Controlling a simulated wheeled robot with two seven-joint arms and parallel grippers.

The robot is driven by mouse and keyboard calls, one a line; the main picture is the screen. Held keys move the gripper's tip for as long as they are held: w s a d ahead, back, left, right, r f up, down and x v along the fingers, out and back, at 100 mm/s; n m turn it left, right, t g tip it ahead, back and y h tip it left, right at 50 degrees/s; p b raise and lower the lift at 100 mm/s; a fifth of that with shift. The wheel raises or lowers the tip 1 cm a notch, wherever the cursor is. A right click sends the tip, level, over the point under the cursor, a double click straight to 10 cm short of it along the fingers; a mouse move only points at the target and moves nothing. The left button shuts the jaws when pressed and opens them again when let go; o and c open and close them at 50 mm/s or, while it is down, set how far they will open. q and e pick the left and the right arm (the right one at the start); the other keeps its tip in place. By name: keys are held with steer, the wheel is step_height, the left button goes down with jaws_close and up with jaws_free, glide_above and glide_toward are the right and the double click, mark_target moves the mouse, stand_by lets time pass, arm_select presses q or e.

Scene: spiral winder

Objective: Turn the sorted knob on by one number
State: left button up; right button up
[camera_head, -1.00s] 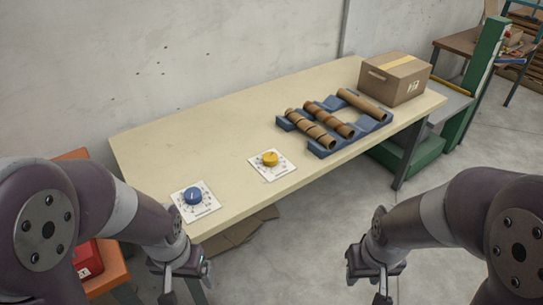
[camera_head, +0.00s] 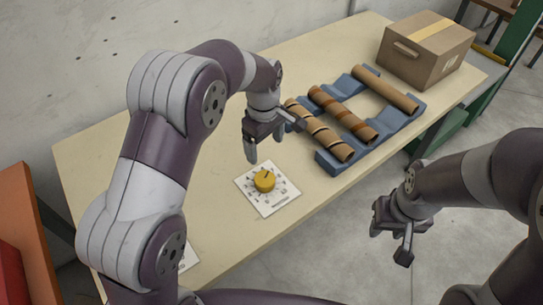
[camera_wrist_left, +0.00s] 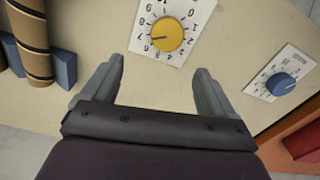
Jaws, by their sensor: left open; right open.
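A yellow knob (camera_head: 265,181) sits on a white dial card with printed numbers on the table. It also shows in the left wrist view (camera_wrist_left: 167,35), with its dark pointer line toward the left there. A blue knob (camera_wrist_left: 280,84) sits on a second card at the right of that view; in the head view my left arm hides it, and only a bit of its card (camera_head: 188,257) shows. The card words are too small to read. My left gripper (camera_head: 272,136) is open and empty, above the table just behind the yellow knob. My right gripper (camera_head: 389,244) is open and empty, off the table's front edge.
Three brown tubes (camera_head: 343,114) lie on blue cradles (camera_head: 333,165) to the right of the yellow knob. A cardboard box (camera_head: 427,50) stands at the table's far right end. The table (camera_head: 110,165) is bare left of my left arm. An orange thing (camera_head: 45,235) stands left of the table.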

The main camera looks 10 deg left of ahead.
mark_target(265, 179)
arm_select(q)
steer(key=shift+n, duration=0.4)
steer(key=f, duration=0.4)
steer(key=s+f, duration=0.1)
steer(key=f, duration=0.7)
steer(key=shift+s+f, duration=0.15)
steer(key=c, duration=1.1)
